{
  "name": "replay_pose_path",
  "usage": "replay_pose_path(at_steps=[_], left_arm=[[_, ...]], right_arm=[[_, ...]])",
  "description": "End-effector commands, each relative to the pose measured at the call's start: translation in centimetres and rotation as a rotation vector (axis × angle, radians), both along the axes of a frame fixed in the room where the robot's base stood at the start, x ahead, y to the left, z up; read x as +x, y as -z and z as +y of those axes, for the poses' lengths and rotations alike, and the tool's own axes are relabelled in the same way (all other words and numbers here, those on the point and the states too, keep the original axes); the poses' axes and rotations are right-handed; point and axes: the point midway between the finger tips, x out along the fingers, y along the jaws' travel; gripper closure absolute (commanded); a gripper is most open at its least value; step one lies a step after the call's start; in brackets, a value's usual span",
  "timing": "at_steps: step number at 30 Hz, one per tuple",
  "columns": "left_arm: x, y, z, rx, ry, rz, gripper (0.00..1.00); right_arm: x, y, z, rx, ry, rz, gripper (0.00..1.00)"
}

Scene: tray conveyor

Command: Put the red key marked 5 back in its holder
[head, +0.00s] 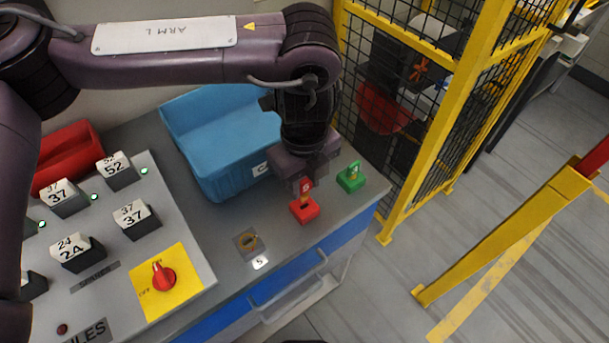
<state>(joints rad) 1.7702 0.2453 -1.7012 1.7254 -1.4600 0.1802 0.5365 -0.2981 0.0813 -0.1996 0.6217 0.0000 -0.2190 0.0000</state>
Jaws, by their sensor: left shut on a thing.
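The red key (306,186) has a pale mark on its upper part that is too small to read surely. My left gripper (303,178) comes down from above and is shut on it. The key is upright, directly over a small red block (302,214) with a dark opening in its top. I cannot tell whether the key's lower end touches or enters the block. The gripper hides part of the key. A grey plate with a brass ring (248,241) lies to the left, beside a white label marked 5 (260,262). My right gripper is not in view.
A green block with a green key (350,180) stands close right of the red block. A blue bin (218,185) stands behind left. The control panel has a red knob (163,277) and numbered blocks. A yellow fence (433,125) borders the bench. Bench front is mostly clear.

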Motion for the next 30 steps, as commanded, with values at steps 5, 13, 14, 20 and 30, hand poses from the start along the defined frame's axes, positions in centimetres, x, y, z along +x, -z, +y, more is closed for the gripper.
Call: replay_pose_path(at_steps=[5, 13, 14, 20, 30], left_arm=[[0.00, 0.97, -0.01, -0.001, 0.000, 0.001, 0.96], [0.00, 0.95, -0.01, 0.000, 0.000, 0.000, 0.96], [0.00, 0.95, -0.01, 0.000, 0.000, 0.000, 0.96], [0.00, 0.95, -0.01, 0.000, 0.000, 0.000, 0.96], [-0.02, 0.96, 0.00, 0.000, 0.000, 0.000, 0.96]], right_arm=[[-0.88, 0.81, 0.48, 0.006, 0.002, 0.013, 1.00], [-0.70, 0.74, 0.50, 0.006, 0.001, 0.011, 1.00], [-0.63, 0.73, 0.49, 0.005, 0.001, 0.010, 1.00], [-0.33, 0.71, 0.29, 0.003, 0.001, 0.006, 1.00], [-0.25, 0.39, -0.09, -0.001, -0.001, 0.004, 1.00]])
